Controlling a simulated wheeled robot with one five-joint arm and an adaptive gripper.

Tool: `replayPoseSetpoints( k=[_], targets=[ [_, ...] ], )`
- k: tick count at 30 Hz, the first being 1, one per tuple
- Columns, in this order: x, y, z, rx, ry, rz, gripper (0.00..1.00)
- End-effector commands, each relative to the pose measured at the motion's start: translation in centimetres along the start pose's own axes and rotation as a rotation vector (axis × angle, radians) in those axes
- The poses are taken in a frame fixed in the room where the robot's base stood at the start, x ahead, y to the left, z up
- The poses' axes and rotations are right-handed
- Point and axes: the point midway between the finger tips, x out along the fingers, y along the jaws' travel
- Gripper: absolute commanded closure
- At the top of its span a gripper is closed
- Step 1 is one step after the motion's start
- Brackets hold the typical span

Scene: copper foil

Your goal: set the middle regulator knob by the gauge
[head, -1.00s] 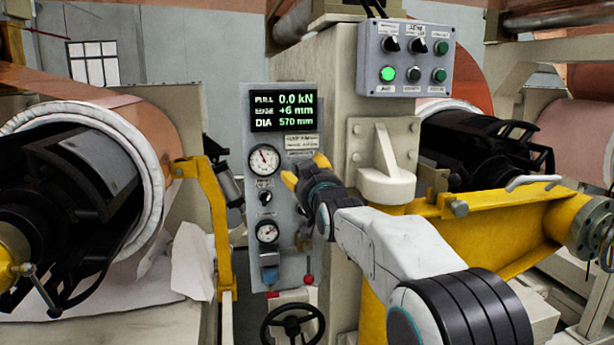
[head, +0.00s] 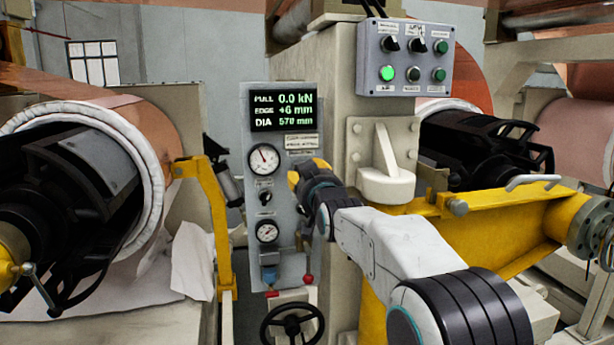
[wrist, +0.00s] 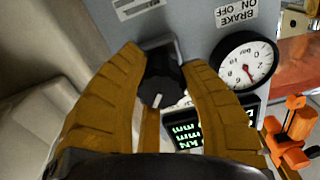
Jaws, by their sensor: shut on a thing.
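My gripper (head: 307,171) is at the right side of the grey regulator panel (head: 285,222) in the head view, hiding the knob it holds. In the wrist view, its yellow fingers (wrist: 162,80) are shut on a black knob (wrist: 161,82) with a white mark. The upper round gauge (head: 264,159) sits to the left of my gripper; its needle points up and left. The wrist view shows this gauge upside down (wrist: 245,62). A lower gauge (head: 267,231) and a small black knob (head: 265,197) between the gauges are clear of my gripper.
A display (head: 284,109) above reads 0.0 kN, +6 mm and 570 mm. A switch box (head: 404,60) with a lit green button is at the upper right. A handwheel (head: 292,326) stands below. A yellow beam (head: 500,230) lies to the right, and a copper roll (head: 130,125) to the left.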

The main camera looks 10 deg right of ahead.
Motion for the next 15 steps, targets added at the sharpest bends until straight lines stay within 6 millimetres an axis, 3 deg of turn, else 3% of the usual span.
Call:
replayPoseSetpoints(
  k=[15],
  targets=[
    [-0.08,-0.15,-0.80,-0.069,0.021,-0.002,0.93]
  ],
)
